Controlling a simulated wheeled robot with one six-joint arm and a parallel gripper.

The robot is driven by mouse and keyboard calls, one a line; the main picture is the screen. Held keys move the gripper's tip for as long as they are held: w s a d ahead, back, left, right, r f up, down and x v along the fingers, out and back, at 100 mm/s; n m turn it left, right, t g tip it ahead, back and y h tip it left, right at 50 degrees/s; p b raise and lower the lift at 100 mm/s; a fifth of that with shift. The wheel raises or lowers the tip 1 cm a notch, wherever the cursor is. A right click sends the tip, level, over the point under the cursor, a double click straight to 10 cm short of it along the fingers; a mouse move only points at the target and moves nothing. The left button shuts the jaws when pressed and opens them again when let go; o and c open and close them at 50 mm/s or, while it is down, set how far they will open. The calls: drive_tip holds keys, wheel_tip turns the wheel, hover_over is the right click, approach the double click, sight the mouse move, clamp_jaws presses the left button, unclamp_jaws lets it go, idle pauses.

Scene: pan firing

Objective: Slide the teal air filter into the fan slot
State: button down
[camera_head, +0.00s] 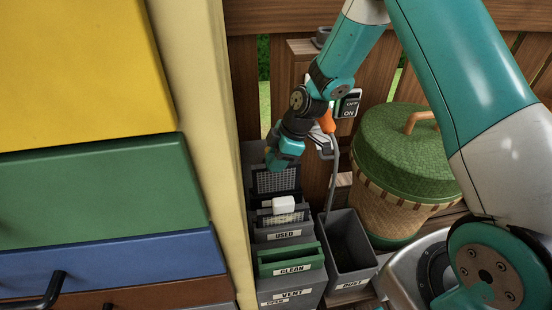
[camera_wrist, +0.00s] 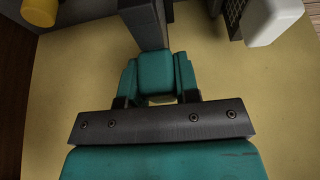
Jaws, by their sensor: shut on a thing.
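My gripper (camera_head: 285,152) is shut on the teal handle (camera_wrist: 155,72) of the teal air filter. The filter's dark frame (camera_wrist: 145,25) extends beyond the fingers in the wrist view. In the head view its dark mesh panel (camera_head: 275,181) stands upright below my gripper, behind the USED compartment (camera_head: 282,236). Its lower edge is hidden, so I cannot tell whether it is seated in anything. I cannot make out the fan slot for certain.
A white-handled filter (camera_head: 283,205) stands in the USED compartment, close to the held filter; its handle (camera_wrist: 272,20) shows in the wrist view. A DUST bin (camera_head: 350,267) and lidded basket (camera_head: 400,205) are right; drawers (camera_head: 95,200) are left.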

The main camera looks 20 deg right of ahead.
drive_tip(key=shift+f+b, duration=0.8)
drive_tip(key=shift+f, duration=0.4)
drive_tip(key=c, duration=0.8)
unclamp_jaws()
drive_tip(key=shift+r, duration=0.1)
drive_tip(key=p+v, duration=0.3)
drive_tip(key=v, duration=1.4)
drive_tip(key=shift+r, duration=0.2)
drive_tip(key=s+a+r+m, duration=0.4)
drive_tip(key=s+a+r, duration=0.4)
drive_tip(key=s+r, duration=0.15)
drive_tip(key=s+a+r+m+g, duration=0.1)
drive_tip(key=s+a+m, duration=0.1)
drive_tip(key=s, duration=0.6)
drive_tip(key=s+a+r+m, duration=0.2)
drive_tip(key=s+m, duration=0.1)
drive_tip(key=s, duration=0.4)
drive_tip(key=shift+h, duration=0.3)
wheel_tip(320, 180, up, 18)
drive_tip(key=p, duration=1.8)
drive_tip(key=shift+d+f, duration=0.15)
drive_tip(key=shift+f, duration=0.05)
